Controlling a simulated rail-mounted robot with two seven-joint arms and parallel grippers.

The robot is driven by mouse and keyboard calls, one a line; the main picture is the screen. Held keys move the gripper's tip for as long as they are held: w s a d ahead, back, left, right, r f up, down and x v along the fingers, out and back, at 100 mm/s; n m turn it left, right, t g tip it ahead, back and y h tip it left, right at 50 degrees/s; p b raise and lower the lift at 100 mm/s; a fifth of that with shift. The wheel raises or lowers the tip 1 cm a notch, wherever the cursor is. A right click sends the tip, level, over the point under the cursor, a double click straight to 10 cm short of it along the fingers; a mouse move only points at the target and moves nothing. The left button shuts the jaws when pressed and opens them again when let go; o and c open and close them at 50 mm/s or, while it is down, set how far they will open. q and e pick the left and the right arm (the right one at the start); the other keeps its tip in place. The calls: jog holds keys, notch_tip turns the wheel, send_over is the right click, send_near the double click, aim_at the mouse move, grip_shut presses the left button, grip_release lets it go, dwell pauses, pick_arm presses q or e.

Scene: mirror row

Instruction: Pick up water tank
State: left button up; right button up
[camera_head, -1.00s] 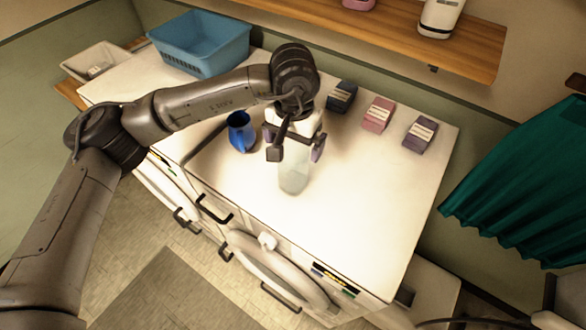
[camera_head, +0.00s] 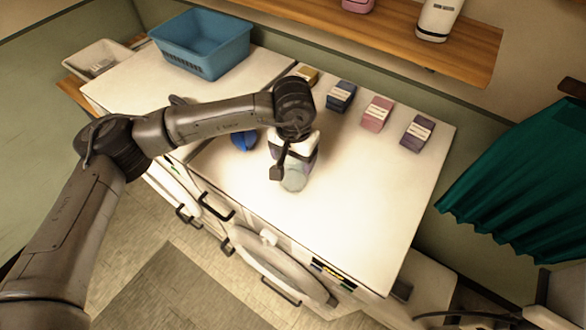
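A pale, translucent container (camera_head: 294,182), which looks like the water tank, stands on the white top of the machine row (camera_head: 350,205). My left gripper (camera_head: 293,168) is over it from above, with one dark finger in front of its left side. The other finger is mostly hidden, so I cannot tell whether the fingers touch the tank. The gripper and wrist cover the tank's upper part. My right gripper is not in view.
A blue jug (camera_head: 243,141) is partly hidden behind my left arm. Several small boxes, including a pink one (camera_head: 376,113), line the back. A blue basket (camera_head: 203,44) stands back left. A wooden shelf (camera_head: 400,35) hangs above. The right front top is clear.

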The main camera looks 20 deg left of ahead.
pick_arm(q)
jog(key=c, duration=0.8)
jog(key=shift+r, duration=0.2)
jog(key=d+r+b, duration=0.1)
jog(key=d+r, duration=0.2)
jog(key=s+d+r+b, duration=0.1)
jog(key=d+r+b, duration=0.1)
jog(key=d+r, duration=0.2)
jog(key=s+d+r+b, duration=0.1)
jog(key=d+r+b, duration=0.1)
jog(key=d+r, duration=0.1)
jog(key=shift+d+r, duration=0.25)
jog(key=shift+d, duration=0.4)
dwell(0.3)
jog(key=shift+d+r, duration=0.1)
dwell(0.5)
dwell(0.9)
